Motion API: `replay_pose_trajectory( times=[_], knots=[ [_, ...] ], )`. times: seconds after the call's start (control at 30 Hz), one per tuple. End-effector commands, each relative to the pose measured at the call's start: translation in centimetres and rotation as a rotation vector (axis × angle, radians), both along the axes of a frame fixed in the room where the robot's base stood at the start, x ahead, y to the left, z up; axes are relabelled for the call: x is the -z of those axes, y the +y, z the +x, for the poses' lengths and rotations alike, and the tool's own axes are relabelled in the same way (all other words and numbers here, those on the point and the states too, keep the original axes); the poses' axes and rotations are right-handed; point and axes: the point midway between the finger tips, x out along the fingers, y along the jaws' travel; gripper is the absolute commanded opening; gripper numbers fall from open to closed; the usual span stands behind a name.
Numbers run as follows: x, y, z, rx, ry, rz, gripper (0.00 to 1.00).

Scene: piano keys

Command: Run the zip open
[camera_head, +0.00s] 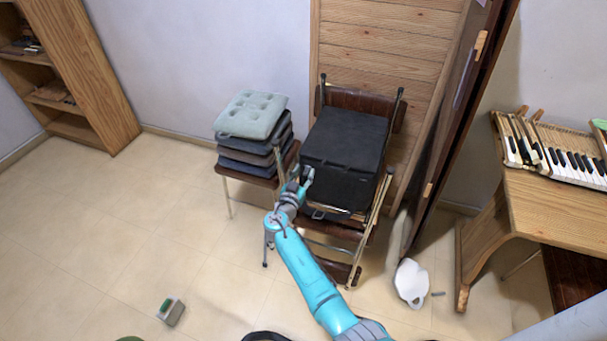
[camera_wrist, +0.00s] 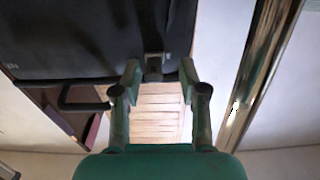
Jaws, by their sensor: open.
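A black boxy bag (camera_head: 343,155) sits on a chair in front of the wooden panel. In the wrist view the bag (camera_wrist: 90,40) fills the upper left, and a small dark zip pull (camera_wrist: 153,66) hangs at its lower edge. My gripper (camera_head: 301,180) is at the bag's front left side. In the wrist view my gripper (camera_wrist: 160,75) is open, with one finger on each side of the zip pull. I cannot tell whether the fingers touch it. The zip line itself is too dark to make out.
A stack of cushions (camera_head: 251,120) stands on a stool left of the bag. A wooden table with piano keys (camera_head: 560,155) is at the right. A white object (camera_head: 411,283) and a small green-topped box (camera_head: 171,311) lie on the floor. The floor at the left is mostly clear.

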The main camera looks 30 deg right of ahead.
Motion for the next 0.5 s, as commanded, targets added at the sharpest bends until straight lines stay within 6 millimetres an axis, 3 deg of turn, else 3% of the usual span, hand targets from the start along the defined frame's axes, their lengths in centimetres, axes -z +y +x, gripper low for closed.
replay_pose_trajectory(
  times=[0.23,0.5],
  knots=[
    [0.1,1.3,-1.0,0.0,0.001,-0.001,0.43],
    [0.1,5.5,-4.2,-0.003,0.0,0.0,0.43]
  ],
)
